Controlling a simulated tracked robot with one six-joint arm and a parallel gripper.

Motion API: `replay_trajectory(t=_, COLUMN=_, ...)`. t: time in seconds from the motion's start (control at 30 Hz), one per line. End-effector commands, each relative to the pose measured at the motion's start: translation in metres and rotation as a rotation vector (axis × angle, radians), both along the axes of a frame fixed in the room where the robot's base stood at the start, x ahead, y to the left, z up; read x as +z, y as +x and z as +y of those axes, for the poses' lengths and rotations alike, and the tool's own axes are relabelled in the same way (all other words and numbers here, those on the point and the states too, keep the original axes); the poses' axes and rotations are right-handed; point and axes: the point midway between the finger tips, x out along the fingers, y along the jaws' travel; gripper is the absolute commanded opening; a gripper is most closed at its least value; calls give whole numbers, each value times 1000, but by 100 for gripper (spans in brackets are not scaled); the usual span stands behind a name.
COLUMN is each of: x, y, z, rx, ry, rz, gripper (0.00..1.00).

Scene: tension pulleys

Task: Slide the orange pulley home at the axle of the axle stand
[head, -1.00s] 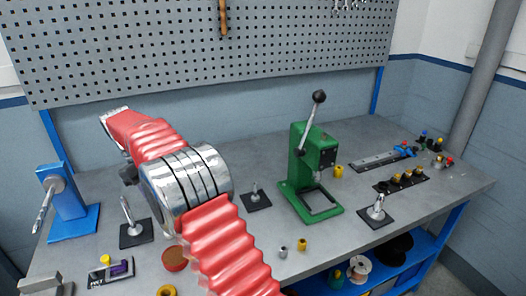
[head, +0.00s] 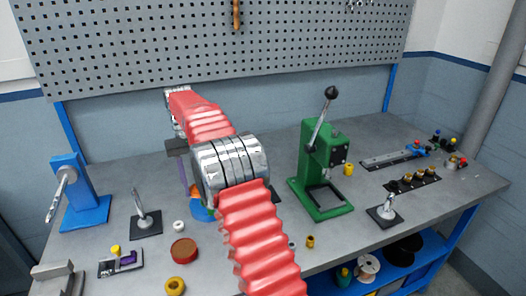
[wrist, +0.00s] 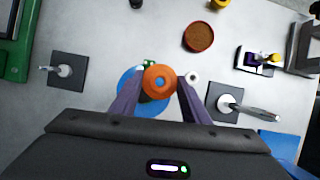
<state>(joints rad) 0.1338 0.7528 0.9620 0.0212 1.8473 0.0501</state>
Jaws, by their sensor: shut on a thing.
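The orange pulley (wrist: 160,81) sits between the two purple fingers of my gripper (wrist: 157,84) in the wrist view, and the gripper is shut on it. In the head view a sliver of the orange pulley (head: 194,191) shows beside a purple finger, partly behind my arm. A round blue base (wrist: 129,84) lies below the pulley in the wrist view, apparently the axle stand; it also shows in the head view (head: 203,214). Its axle is hidden, so I cannot tell whether the pulley is around it.
A black-based post (wrist: 230,102) and a white ring (wrist: 192,76) are close by. The green press (head: 322,170) stands right, the blue crank stand (head: 82,195) left.

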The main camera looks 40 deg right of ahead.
Motion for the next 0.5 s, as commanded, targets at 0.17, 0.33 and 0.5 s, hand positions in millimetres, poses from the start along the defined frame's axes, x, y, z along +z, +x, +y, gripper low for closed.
replay_trajectory(t=0.17, x=6, y=-3, z=-29, rx=-313, ry=2, rz=-1, gripper=14)
replay_trajectory(t=0.33, x=12, y=-6, z=-55, rx=-613, ry=1, rz=-1, gripper=14)
replay_trajectory(t=0.5, x=19, y=-10, z=-80, rx=-920, ry=1, rz=-3, gripper=14)
